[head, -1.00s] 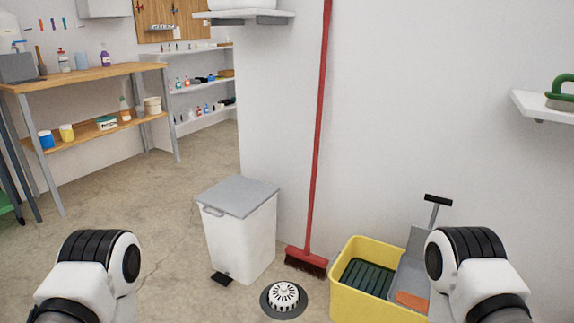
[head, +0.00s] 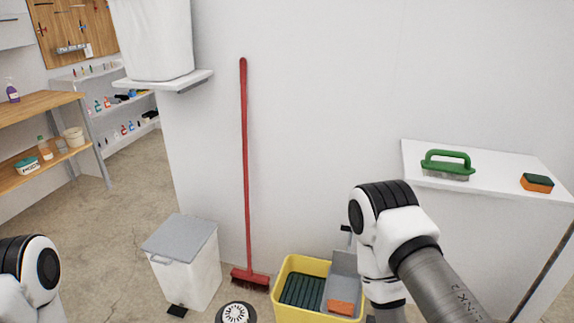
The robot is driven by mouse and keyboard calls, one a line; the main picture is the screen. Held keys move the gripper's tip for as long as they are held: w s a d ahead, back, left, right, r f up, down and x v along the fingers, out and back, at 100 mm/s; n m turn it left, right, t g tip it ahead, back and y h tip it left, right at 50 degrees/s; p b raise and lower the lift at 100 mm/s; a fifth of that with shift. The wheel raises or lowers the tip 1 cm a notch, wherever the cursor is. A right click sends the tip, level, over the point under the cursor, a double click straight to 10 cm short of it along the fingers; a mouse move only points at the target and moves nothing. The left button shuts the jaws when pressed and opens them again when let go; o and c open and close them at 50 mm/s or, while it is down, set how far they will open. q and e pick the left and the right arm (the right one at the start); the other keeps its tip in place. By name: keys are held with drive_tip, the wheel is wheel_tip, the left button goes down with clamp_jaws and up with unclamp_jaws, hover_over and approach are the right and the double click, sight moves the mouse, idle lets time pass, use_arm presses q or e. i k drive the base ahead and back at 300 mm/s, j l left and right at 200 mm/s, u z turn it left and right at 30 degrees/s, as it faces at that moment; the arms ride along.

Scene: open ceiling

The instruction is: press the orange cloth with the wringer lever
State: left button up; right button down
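The orange cloth (head: 341,307) lies in the grey wringer (head: 346,264) on the right side of the yellow mop bucket (head: 281,272), at the bottom of the head view. A small dark part of the wringer lever (head: 345,228) shows above the wringer; my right arm hides the rest. My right arm reaches in from the lower right and its forearm hangs down just right of the bucket. Its gripper is not visible. My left arm shows only at the lower left edge, and its gripper is out of view.
A red broom (head: 245,170) leans on the wall behind the bucket. A wall shelf (head: 490,185) at right holds a green-handled brush (head: 447,164) and an orange sponge (head: 537,182).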

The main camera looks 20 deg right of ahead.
sight(347, 261)
drive_tip(key=i+l, duration=0.5)
drive_tip(key=i+l+u, duration=0.15)
drive_tip(key=i+l, duration=0.35)
drive_tip(key=l, duration=0.2)
drive_tip(key=i+l, duration=0.45)
drive_tip(key=l, duration=0.2)
